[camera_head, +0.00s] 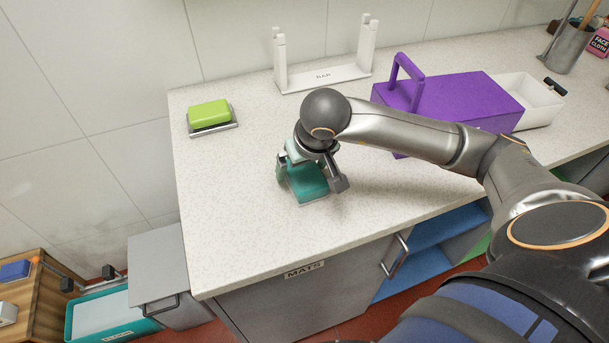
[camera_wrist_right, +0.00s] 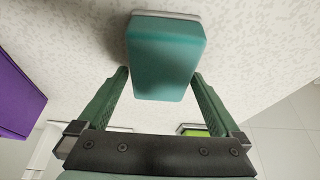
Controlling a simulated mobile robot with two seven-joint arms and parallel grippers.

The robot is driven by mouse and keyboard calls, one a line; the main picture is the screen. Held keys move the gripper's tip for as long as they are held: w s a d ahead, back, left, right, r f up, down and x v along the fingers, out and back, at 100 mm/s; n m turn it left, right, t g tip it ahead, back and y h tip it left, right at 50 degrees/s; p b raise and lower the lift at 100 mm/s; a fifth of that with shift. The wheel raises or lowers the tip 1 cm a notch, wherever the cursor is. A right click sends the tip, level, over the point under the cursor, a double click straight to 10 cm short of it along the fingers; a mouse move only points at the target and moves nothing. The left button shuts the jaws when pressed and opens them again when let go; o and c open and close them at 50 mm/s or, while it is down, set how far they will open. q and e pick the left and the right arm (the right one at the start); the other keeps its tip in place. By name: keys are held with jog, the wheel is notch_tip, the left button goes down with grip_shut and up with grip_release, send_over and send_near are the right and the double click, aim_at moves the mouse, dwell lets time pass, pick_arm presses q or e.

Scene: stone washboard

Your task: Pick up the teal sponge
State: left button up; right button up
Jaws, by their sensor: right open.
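The teal sponge (camera_head: 308,183) lies on a pale grey tray on the speckled counter, near its front left part. My right gripper (camera_head: 311,181) is above it with the jaws open, one finger to each side of the sponge. In the right wrist view the teal sponge (camera_wrist_right: 165,58) shows between and beyond the two green-padded fingertips of my right gripper (camera_wrist_right: 160,75). A gap shows at the left finger; at the right finger I cannot tell whether it touches. My left gripper is not in view.
A green sponge (camera_head: 209,113) on a tray (camera_head: 228,127) is at the back left. A white rack (camera_head: 322,78) stands against the wall. A purple box (camera_head: 455,100) with a handle and a white bin (camera_head: 538,102) are to the right. The front left counter is clear.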

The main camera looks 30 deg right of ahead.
jog(key=c, duration=1.1)
jog(key=shift+r, duration=0.15)
